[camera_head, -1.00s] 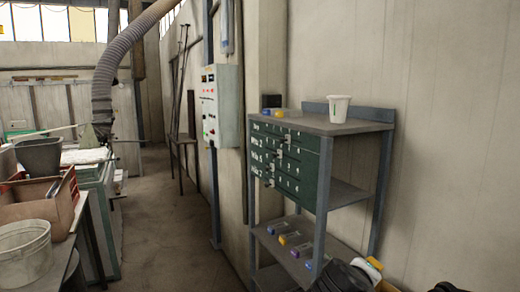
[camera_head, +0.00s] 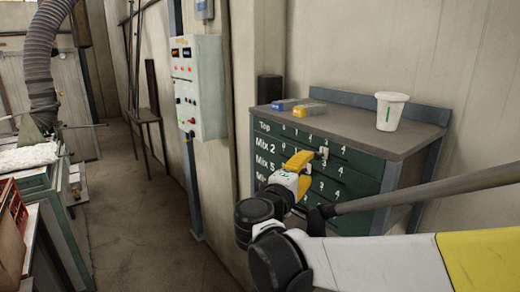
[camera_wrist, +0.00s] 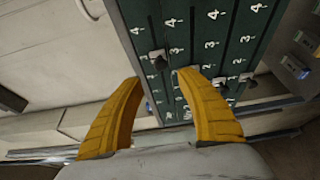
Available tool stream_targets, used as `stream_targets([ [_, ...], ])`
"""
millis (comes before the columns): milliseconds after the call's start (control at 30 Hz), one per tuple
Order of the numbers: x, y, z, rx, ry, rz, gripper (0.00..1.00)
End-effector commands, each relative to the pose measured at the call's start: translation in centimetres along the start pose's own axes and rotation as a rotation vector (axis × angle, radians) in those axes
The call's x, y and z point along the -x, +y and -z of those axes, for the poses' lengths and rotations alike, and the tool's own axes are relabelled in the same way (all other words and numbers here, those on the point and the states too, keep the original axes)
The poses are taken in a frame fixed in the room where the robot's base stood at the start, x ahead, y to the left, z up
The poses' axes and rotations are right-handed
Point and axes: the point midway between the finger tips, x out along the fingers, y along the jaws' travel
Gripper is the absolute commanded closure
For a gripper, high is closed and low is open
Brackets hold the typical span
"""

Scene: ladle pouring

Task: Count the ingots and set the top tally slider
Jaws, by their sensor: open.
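A dark green tally board (camera_head: 352,187) on the front of a metal rack has rows labelled Top, Mix 2 and Mix 5; a lower label is partly hidden. The top tally slider (camera_wrist: 158,60) is a small pale block near the middle of its row. My gripper (camera_head: 300,158) is in front of the board, its yellow fingers apart and empty. In the wrist view, the top slider appears between the fingertips; contact cannot be told. Two lower sliders (camera_wrist: 219,82) (camera_wrist: 246,78) show to the right. A blue-ended ingot (camera_head: 288,104) and a yellow-ended ingot (camera_head: 304,110) lie on the rack's top.
A white cup (camera_head: 390,112) stands on the rack top (camera_head: 350,126). More ingots (camera_wrist: 295,66) lie on a lower shelf. A control box (camera_head: 197,88) hangs on the wall at left. A workbench (camera_head: 50,205) and open floor lie further left.

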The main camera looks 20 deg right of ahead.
Motion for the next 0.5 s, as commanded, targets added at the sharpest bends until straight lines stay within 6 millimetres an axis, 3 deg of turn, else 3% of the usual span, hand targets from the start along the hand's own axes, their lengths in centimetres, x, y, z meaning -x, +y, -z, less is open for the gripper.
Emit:
stream_targets([
  [300,-6.4,0.0,-0.1,-0.001,-0.004,0.002,0.56],
  [500,-8.7,0.0,0.0,-0.001,-0.001,0.002,0.56],
])
